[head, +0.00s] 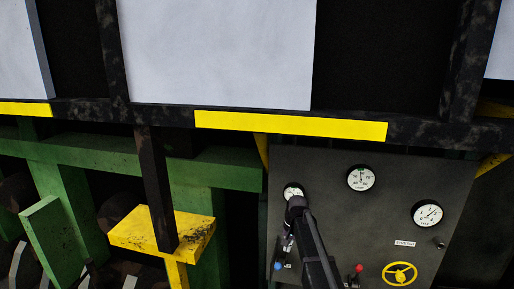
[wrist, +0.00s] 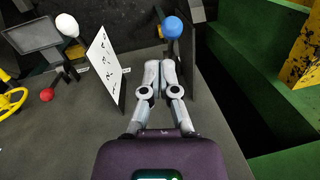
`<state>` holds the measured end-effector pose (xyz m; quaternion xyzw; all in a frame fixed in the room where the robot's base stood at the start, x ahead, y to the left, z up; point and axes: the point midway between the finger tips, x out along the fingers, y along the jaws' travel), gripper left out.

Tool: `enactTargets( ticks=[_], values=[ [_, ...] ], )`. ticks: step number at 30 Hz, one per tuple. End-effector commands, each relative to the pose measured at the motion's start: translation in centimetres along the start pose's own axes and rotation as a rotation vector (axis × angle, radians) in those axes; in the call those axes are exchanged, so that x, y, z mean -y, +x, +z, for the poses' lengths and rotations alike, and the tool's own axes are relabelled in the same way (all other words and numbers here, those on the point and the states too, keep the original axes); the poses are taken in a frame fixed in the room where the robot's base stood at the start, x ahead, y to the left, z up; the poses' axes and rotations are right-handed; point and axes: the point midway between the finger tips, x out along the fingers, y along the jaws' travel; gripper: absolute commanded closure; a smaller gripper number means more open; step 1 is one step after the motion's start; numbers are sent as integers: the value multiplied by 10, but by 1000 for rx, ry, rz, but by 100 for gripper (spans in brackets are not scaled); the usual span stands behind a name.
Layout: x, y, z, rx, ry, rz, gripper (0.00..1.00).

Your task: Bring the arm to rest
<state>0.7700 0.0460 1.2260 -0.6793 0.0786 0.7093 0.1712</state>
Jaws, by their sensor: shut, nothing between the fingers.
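My gripper (wrist: 162,64) is in the wrist view with its two grey fingers side by side, shut and empty. A blue ball knob (wrist: 173,27) stands just beyond the fingertips; I cannot tell whether they touch it. In the head view my dark arm reaches up in front of the grey control panel (head: 330,215) and partly covers the left gauge (head: 293,189). The blue knob (head: 277,266) shows low on the panel, left of my arm. The gripper is small and partly hidden there.
The panel carries two more gauges (head: 361,178) (head: 427,214), a red knob (head: 359,267) and a yellow handwheel (head: 399,273). A white plate (wrist: 103,70) stands left of my fingers. Green beams (wrist: 265,70) lie right. A yellow block (head: 135,229) is left of the panel.

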Motion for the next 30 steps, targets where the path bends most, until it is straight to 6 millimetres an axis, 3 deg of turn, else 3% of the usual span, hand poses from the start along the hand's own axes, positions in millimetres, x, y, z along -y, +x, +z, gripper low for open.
enactTargets(
  ticks=[1, 9, 30],
  values=[
    [-8, 14, 10, -2, -10, 4, 100],
    [-45, 62, 56, -16, -93, 33, 100],
    [-136, 177, 173, -40, -317, 118, 100]
  ],
)
